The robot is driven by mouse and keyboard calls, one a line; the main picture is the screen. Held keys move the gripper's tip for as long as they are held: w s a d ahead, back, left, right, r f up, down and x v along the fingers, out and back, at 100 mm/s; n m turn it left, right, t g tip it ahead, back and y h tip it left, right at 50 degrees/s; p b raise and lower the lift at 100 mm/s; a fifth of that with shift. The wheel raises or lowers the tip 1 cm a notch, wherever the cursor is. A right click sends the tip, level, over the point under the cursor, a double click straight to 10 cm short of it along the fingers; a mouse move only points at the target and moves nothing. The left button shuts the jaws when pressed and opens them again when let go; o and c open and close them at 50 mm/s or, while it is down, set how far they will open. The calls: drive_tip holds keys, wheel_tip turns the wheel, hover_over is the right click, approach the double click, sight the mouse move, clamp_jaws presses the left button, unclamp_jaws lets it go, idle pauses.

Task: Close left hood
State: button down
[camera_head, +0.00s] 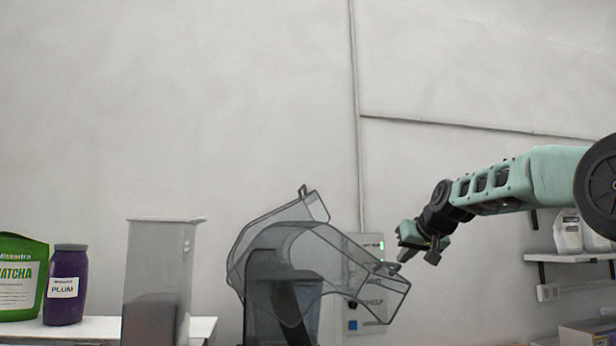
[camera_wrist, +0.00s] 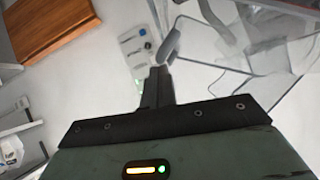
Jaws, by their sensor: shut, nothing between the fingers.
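The clear hood (camera_head: 275,245) stands at the lower middle of the head view, a transparent smoky cover with a raised flap at its top and a lower part reaching right. Whether this is one hood or two overlapping ones, I cannot tell. My gripper (camera_head: 418,254) is to the right of the hood, apart from it in the head view, pointing down and left. In the wrist view my gripper (camera_wrist: 158,75) is shut and empty, its fingers together. Clear hood panels (camera_wrist: 265,50) show at the right of the wrist view, close beside the fingertips.
A panel with a green light and a blue button (camera_head: 366,290) is behind the hood. A tall clear container (camera_head: 160,270), a purple plum jar (camera_head: 66,285) and a green matcha bag (camera_head: 22,275) stand at left. A wall shelf (camera_head: 572,257) is at right. A brown wooden block (camera_wrist: 50,28) shows upper left.

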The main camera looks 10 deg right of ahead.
wheel_tip(320, 180, down, 15)
drive_tip(key=m+y+b, duration=0.3)
drive_tip(key=b, duration=1.2)
drive_tip(key=a+f+m+y+b, duration=0.1)
drive_tip(key=a+f+b, duration=0.3)
drive_tip(key=b, duration=0.5)
drive_tip(key=a+f+m+t+y+b, duration=0.1)
drive_tip(key=a+f+m+y+b, duration=0.1)
drive_tip(key=f+b, duration=0.7)
drive_tip(key=shift+a+f+t+y+b, duration=0.3)
drive_tip(key=shift+a+y+b, duration=0.15)
drive_tip(key=shift+a, duration=0.45)
